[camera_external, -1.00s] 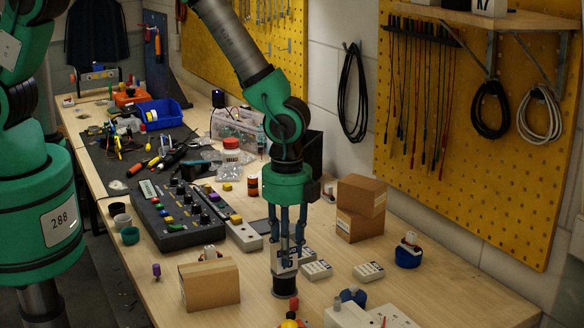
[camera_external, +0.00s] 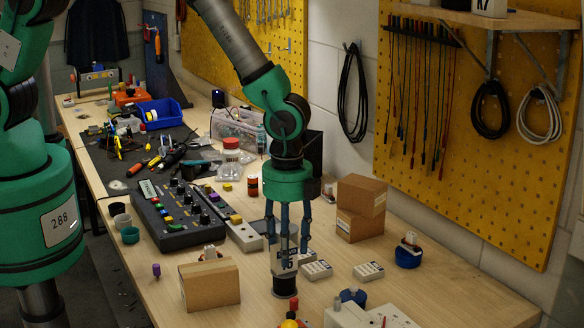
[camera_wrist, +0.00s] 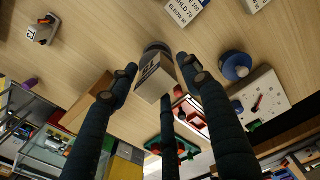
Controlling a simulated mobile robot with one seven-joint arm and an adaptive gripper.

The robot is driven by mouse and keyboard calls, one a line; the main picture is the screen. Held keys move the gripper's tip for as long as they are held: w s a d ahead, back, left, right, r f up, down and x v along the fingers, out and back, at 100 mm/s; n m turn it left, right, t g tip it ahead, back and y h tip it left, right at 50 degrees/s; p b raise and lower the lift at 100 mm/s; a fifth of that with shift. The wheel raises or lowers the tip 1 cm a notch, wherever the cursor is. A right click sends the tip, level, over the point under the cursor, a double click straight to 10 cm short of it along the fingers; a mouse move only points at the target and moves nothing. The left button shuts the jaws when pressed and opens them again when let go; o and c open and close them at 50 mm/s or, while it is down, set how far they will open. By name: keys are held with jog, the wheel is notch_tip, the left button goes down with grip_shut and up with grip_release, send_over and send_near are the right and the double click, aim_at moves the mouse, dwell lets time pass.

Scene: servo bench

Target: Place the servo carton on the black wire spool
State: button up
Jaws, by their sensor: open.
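The servo carton (camera_external: 285,262), a small pale box with a dark printed label, stands on the black wire spool (camera_external: 285,287) on the bench. In the wrist view the carton (camera_wrist: 153,82) is between my spread fingers, with part of the dark spool (camera_wrist: 156,48) showing beyond it. My gripper (camera_external: 287,246) is open, pointing down just above and around the carton's upper part. The fingers look spread clear of the carton; the side away from the external camera is hidden.
Two white labelled boxes (camera_external: 317,270) (camera_external: 368,272) lie to the right. A brown cardboard box (camera_external: 209,284) stands left, and stacked brown boxes (camera_external: 360,209) behind right. A blue round item (camera_external: 352,297) and a white panel (camera_external: 370,316) are in front. A control box (camera_external: 178,217) stands left.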

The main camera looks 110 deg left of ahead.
notch_tip(320, 180, up, 11)
jog(key=b, duration=0.1)
jog(key=shift+r, duration=0.2)
dwell(0.4)
dwell(0.5)
jog(key=s+d+r+n+t, duration=0.1)
jog(key=s+d+r+n, duration=0.1)
jog(key=s+r, duration=0.8)
jog(key=s+d+r+n+t, duration=0.15)
jog(key=s+r, duration=0.35)
jog(key=r, duration=0.9)
jog(key=s+d+r+n+t, duration=0.1)
jog(key=s+r+n, duration=0.2)
jog(key=s, duration=0.9)
jog(key=s+d+r+n+t, duration=0.1)
jog(key=s+r+n+t, duration=0.1)
jog(key=s, duration=1)
notch_tip(320, 180, up, 3)
jog(key=shift+s+f+n, duration=0.1)
jog(key=shift+s+n, duration=0.25)
jog(key=shift+n, duration=0.3)
